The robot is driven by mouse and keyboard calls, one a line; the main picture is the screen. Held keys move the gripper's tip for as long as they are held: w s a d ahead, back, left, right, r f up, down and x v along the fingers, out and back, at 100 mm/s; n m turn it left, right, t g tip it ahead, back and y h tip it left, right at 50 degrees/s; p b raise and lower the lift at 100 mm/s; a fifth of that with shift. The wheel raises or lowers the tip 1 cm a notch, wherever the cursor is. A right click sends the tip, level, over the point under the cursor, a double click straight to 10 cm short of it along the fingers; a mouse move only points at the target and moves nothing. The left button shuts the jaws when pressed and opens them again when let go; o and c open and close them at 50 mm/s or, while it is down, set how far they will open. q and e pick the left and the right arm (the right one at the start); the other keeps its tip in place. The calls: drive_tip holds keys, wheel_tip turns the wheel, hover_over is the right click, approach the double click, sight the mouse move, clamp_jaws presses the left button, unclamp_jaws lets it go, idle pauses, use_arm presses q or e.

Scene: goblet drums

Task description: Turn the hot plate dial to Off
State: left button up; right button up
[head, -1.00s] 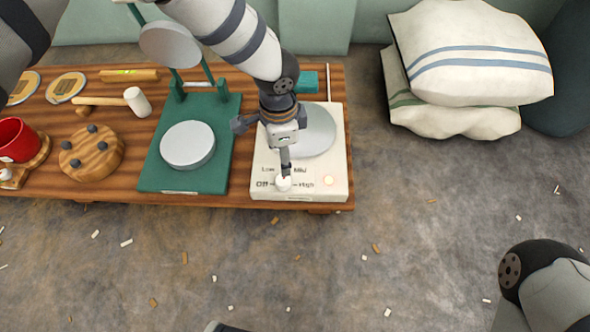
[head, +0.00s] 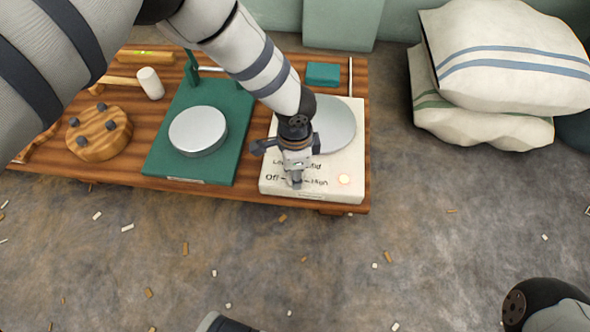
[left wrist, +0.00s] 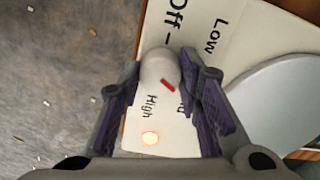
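The hot plate (head: 352,179) is a cream box with a round grey plate on top. Its front carries the labels Off, Low, Mid and High and a lit orange lamp (head: 344,179). In the left wrist view the white dial (left wrist: 156,68) has a red mark that slants down-right, away from Off, toward the Mid label. My left gripper (left wrist: 160,60) has its fingers on both sides of the dial and appears closed on it. In the head view my left gripper (head: 296,182) covers most of the dial.
A green stand with a grey disc (head: 198,130) is left of the hot plate on the wooden table (head: 95,170). A round wooden block with knobs (head: 99,133) and a mallet (head: 150,83) lie further left. Striped cushions (head: 500,65) are at the right. Chips litter the floor.

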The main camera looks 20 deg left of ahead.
drive_tip(key=shift+r, duration=0.1)
use_arm(q)
drive_tip(key=shift+r+n+p, duration=0.1)
drive_tip(key=shift+n+p, duration=0.45)
drive_tip(key=shift+n, duration=0.15)
drive_tip(key=n+p, duration=0.1)
drive_tip(key=n, duration=0.2)
drive_tip(key=shift+n+p, duration=0.3)
drive_tip(key=n, duration=0.2)
drive_tip(key=shift+n+p, duration=0.3)
drive_tip(key=shift+p, duration=0.1)
drive_tip(key=n, duration=0.3)
drive_tip(key=shift+n+p, duration=0.3)
drive_tip(key=n, duration=1.2)
drive_tip(key=shift+n, duration=0.3)
use_arm(e)
drive_tip(key=shift+w+r+t, duration=0.2)
drive_tip(key=shift+w+r, duration=0.15)
drive_tip(key=shift+r, duration=0.25)
drive_tip(key=shift+w+r+t, duration=0.2)
drive_tip(key=shift+w+r, duration=0.1)
drive_tip(key=shift+r, duration=0.25)
